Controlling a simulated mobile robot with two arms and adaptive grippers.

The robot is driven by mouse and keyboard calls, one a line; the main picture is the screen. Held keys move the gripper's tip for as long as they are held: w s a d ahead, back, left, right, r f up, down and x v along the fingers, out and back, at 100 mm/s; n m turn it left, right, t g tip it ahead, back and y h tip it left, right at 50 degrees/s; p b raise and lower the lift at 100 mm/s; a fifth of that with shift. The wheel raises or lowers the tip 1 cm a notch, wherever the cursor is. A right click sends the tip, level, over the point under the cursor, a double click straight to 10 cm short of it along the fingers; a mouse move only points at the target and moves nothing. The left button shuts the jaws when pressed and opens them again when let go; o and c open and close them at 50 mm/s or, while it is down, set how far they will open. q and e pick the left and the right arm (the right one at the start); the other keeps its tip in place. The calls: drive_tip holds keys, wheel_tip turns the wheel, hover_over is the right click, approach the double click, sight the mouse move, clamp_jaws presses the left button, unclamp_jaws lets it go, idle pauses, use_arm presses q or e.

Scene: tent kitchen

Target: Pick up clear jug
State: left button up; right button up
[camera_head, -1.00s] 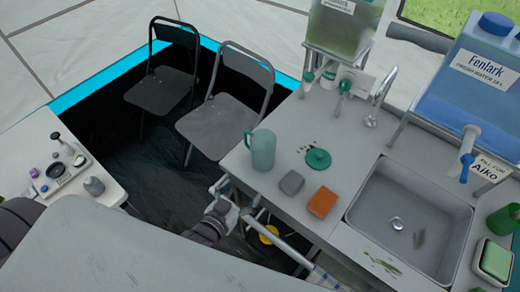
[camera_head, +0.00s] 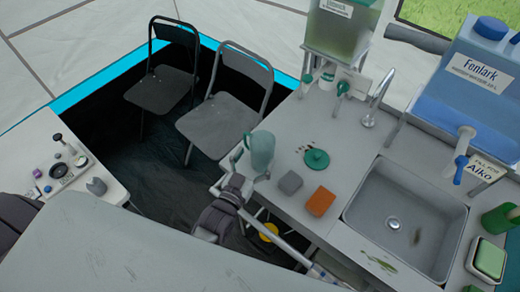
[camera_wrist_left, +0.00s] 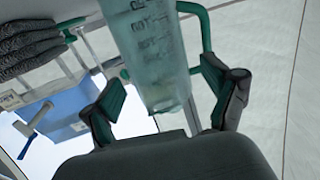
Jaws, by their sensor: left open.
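The clear jug (camera_head: 262,150), a tall translucent blue-green pitcher with a handle, stands on the left end of the grey counter. My left gripper (camera_head: 249,167) is open at the jug's near left side, its fingers spread to either side of the jug's body. In the left wrist view the jug (camera_wrist_left: 152,50), with measuring marks, rises between the two dark-green padded fingers (camera_wrist_left: 168,100). A gap shows between the jug and each finger. My right gripper is not in view.
A grey block (camera_head: 290,183), an orange sponge (camera_head: 320,201) and a green lid (camera_head: 316,159) lie right of the jug. The sink (camera_head: 405,215) is further right. A green-tinted water container (camera_head: 342,27) stands behind. Folding chairs (camera_head: 222,120) are at the left.

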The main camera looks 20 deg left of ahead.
sight(267, 139)
use_arm(q)
drive_tip(key=w, duration=0.2)
drive_tip(key=w+p, duration=0.1)
drive_tip(key=shift+w+d+r, duration=0.2)
drive_tip(key=shift+w+d, duration=0.2)
drive_tip(key=shift+w+f+p, duration=0.2)
drive_tip(key=shift+w+p, duration=0.1)
drive_tip(key=shift+w, duration=0.25)
drive_tip(key=shift+s, duration=0.1)
drive_tip(key=shift+c, duration=1)
drive_tip(key=c, duration=0.9)
drive_tip(key=shift+o, duration=0.2)
drive_tip(key=shift+r, duration=0.2)
